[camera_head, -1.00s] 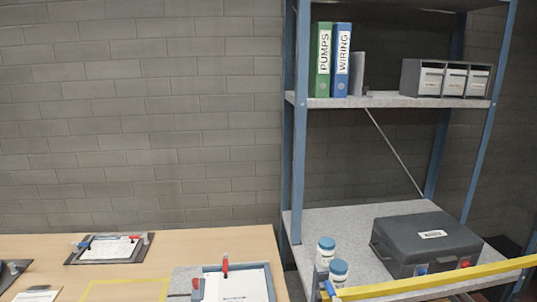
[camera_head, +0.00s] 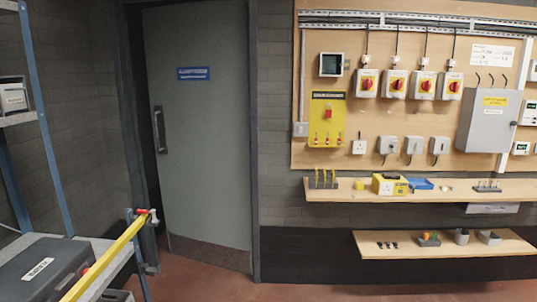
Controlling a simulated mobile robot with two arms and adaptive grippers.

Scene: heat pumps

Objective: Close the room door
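The room door (camera_head: 205,130) is a tall grey-green panel with a blue sign (camera_head: 193,73) and a kick plate along the bottom. Its dark vertical handle (camera_head: 160,130) is near the left edge. A dark strip shows between the door's left edge and the dark door frame (camera_head: 130,120), so the door appears slightly ajar. How wide the gap is I cannot tell. Neither of my grippers is in view.
At lower left, a yellow bar (camera_head: 105,260) with a red end crosses a shelf holding a dark case (camera_head: 40,270). On the right, a wooden panel (camera_head: 440,105) with switches stands above two narrow shelves (camera_head: 340,190). Reddish floor (camera_head: 210,285) is clear before the door.

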